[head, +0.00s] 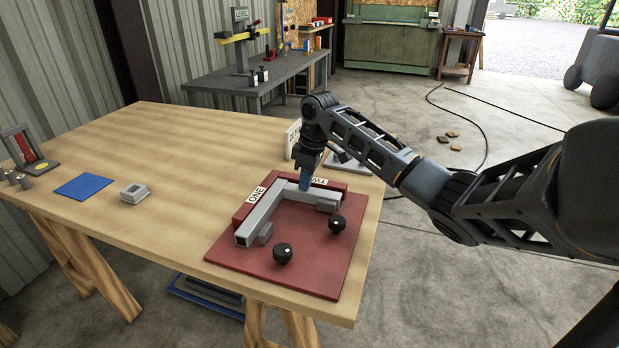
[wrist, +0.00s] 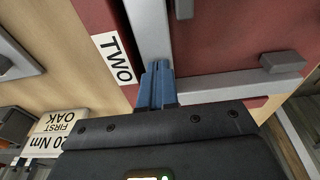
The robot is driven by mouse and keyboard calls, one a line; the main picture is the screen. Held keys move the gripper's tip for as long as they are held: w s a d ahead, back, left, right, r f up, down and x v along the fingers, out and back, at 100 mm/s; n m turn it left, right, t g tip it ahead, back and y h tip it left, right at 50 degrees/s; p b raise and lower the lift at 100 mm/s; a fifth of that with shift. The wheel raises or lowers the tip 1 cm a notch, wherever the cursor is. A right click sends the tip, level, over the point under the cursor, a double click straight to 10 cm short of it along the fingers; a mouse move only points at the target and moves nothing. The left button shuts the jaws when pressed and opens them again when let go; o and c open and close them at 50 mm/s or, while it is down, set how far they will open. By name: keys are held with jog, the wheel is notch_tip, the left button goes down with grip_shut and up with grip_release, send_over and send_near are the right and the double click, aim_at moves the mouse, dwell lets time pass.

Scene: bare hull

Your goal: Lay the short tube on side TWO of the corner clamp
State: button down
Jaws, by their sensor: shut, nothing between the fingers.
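The corner clamp (head: 309,268) is a red plate with raised fences marked ONE and TWO, also in the wrist view (wrist: 218,40). The grey short tube (head: 323,200) lies along fence TWO; it also shows in the wrist view (wrist: 150,30) beside the TWO label. A longer grey tube (head: 258,218) lies along fence ONE, in the wrist view too (wrist: 240,86). My gripper (head: 304,187) points down over the corner end of the short tube, its blue fingers (wrist: 157,85) shut and empty.
Two black knobs (head: 283,253) (head: 337,224) stand on the plate. A lettered card (wrist: 57,122) stands behind the clamp. The table's middle is clear.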

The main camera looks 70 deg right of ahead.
jog(key=shift+a+f, duration=0.2)
jog(key=shift+f, duration=0.3)
jog(key=shift+s+f, duration=0.15)
jog(key=shift+s, duration=0.35)
jog(key=shift+p, duration=0.3)
jog(key=shift+r+p, duration=0.8)
jog(key=shift+p, duration=0.05)
jog(key=shift+d, duration=0.1)
jog(key=shift+w+r, duration=0.15)
